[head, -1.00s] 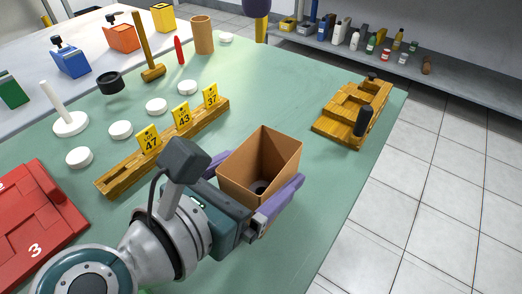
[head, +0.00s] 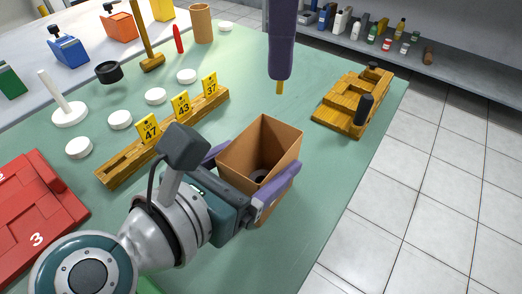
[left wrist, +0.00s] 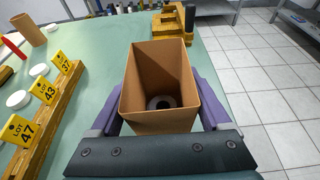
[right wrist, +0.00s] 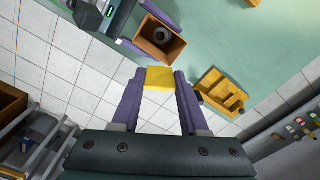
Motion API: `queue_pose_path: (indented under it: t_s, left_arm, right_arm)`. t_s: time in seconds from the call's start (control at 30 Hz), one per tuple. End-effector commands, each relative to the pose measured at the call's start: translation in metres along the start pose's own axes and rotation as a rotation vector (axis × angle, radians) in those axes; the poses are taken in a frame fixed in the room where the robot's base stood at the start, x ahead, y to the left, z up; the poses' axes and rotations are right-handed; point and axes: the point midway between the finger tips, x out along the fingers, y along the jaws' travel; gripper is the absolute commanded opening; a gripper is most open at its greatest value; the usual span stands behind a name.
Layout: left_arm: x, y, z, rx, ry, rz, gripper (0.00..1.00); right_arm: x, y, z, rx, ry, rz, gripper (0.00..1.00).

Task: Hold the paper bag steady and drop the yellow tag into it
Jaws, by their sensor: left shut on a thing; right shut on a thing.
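The open-topped brown paper bag (head: 262,150) stands upright on the green table, with a dark ring at its bottom. My left gripper (head: 250,180) is shut on the bag, its purple fingers on both sides; the left wrist view shows the bag (left wrist: 160,85) between the fingers. My right gripper (head: 281,78) hangs above the table, up and to the right of the bag in the head view. It is shut on the yellow tag (right wrist: 160,78), whose lower end (head: 280,88) shows under the fingers. In the right wrist view the bag (right wrist: 160,40) lies beyond the tag, apart from it.
A wooden rack (head: 115,176) with numbered yellow tags stands left of the bag. A wooden block fixture (head: 345,105) stands at the right table edge. White discs, a mallet (head: 150,60) and a red case (head: 35,215) lie further left. Table between bag and fixture is clear.

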Motion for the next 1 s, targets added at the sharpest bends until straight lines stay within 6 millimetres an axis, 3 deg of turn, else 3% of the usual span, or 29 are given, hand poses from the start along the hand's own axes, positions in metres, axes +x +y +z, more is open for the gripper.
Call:
queue_pose_path:
  t_s: [0.4,0.8,0.83,1.0]
  left_arm:
    - [0.000,0.000,0.000,0.000,0.001,0.000,0.29]
    - [0.000,0.000,-0.001,0.000,0.001,0.000,0.29]
    - [0.000,0.000,-0.001,0.000,0.001,0.000,0.29]
    - [0.000,0.000,-0.001,0.000,0.001,0.000,0.29]
  right_arm:
    - [0.046,0.000,0.000,0.000,0.001,0.002,0.00]
    - [0.053,0.000,0.000,0.000,0.001,0.000,0.00]
    - [0.052,0.000,0.000,0.000,0.001,0.000,0.47]
    - [0.052,0.000,0.000,0.000,0.001,0.000,0.66]
